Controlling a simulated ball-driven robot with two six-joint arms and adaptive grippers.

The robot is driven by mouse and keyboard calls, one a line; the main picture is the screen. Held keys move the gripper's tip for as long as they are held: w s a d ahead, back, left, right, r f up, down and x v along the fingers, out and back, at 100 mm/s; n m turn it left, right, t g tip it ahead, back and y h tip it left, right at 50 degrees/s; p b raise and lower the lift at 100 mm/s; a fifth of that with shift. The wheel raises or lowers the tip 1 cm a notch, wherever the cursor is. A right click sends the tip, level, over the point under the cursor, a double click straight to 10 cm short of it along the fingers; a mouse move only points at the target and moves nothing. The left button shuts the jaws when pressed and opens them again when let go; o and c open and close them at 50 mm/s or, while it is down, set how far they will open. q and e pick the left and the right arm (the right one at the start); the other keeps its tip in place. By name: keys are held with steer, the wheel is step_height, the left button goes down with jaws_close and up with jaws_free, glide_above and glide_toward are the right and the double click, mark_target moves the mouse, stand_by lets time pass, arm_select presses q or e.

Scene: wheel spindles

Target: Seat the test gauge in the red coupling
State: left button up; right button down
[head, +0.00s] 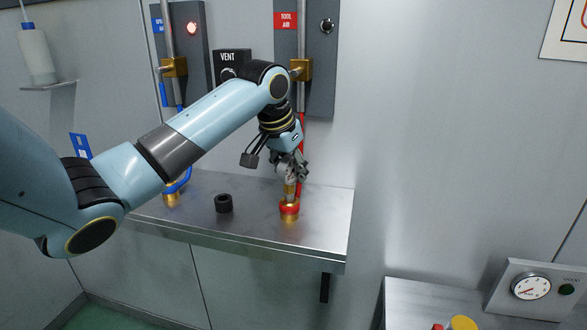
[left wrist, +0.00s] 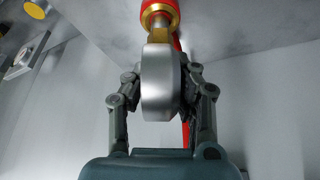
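The red coupling (head: 289,211), a brass fitting with a red ring, hangs on a red hose at the right part of the steel shelf. It also shows at the top of the left wrist view (left wrist: 160,14). The test gauge (left wrist: 160,85) is a round silver body seen edge-on, with a brass stem pointing at the coupling. The stem meets the coupling's mouth; how deep it sits I cannot tell. My left gripper (head: 288,170) is above the coupling, its fingers shut on both sides of the gauge body. The gauge is mostly hidden by the fingers in the head view. My right gripper is out of view.
A black cap or ring (head: 224,203) stands on the shelf (head: 325,225) left of the coupling. A blue hose with a brass coupling (head: 171,198) is further left. A lower bench at bottom right holds a yellow-topped object (head: 463,323) and a dial box (head: 531,287).

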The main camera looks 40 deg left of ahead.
arm_select(q)
steer(key=o, duration=0.4)
steer(key=b+v, duration=0.1)
steer(key=v, duration=1.1)
steer(key=shift+r, duration=0.2)
